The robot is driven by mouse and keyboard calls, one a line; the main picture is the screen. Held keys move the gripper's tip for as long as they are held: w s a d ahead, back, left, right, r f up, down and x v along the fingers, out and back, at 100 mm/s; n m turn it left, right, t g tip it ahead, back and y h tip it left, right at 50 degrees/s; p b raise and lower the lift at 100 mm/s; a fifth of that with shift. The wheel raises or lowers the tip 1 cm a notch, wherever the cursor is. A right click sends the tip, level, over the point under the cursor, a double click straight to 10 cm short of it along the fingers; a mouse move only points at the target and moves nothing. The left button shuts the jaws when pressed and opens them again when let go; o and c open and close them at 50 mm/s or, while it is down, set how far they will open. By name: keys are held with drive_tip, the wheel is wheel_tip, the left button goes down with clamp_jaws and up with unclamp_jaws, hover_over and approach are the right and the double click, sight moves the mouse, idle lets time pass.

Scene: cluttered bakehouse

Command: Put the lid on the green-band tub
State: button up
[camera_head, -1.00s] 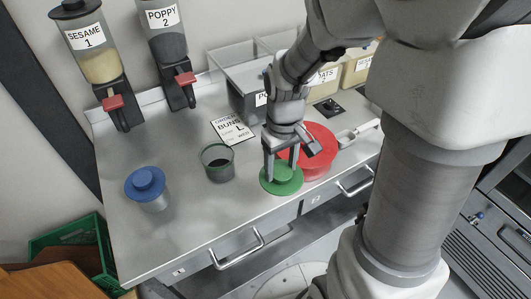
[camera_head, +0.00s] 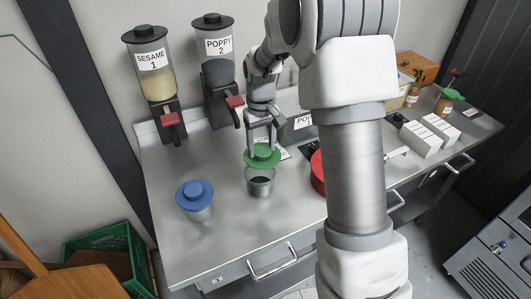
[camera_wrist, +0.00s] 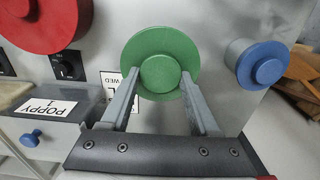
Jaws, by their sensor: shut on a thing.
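The green lid (camera_head: 262,157) is a round disc with a raised knob. My gripper (camera_head: 263,143) is shut on its knob; the lid and knob also show between the fingers in the wrist view (camera_wrist: 160,52). The clear tub (camera_head: 260,186) has a green band at its rim and dark contents. It stands upright on the counter. In the head view the lid covers the back of the tub's mouth, and the front of the rim shows below it. The lid looks raised above the rim, roughly level. In the wrist view the lid hides the tub.
The sesame (camera_head: 156,72) and poppy (camera_head: 218,72) dispensers stand behind. White boxes (camera_head: 421,138) are at far right. The counter front is clear.

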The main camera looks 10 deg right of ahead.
sight(259, 161)
drive_tip(key=shift+w+a+f, duration=0.1)
drive_tip(key=shift+w+a, duration=0.25)
drive_tip(key=shift+f+b, duration=1.65)
drive_tip(key=shift+f, duration=0.65)
drive_tip(key=shift+f+b, duration=0.7)
drive_tip(key=shift+f, duration=0.35)
drive_tip(key=o, duration=1.4)
drive_tip(key=shift+r, duration=0.1)
drive_tip(key=shift+o, duration=0.3)
drive_tip(key=shift+r+p, duration=2.85)
drive_tip(key=shift+r, duration=1.15)
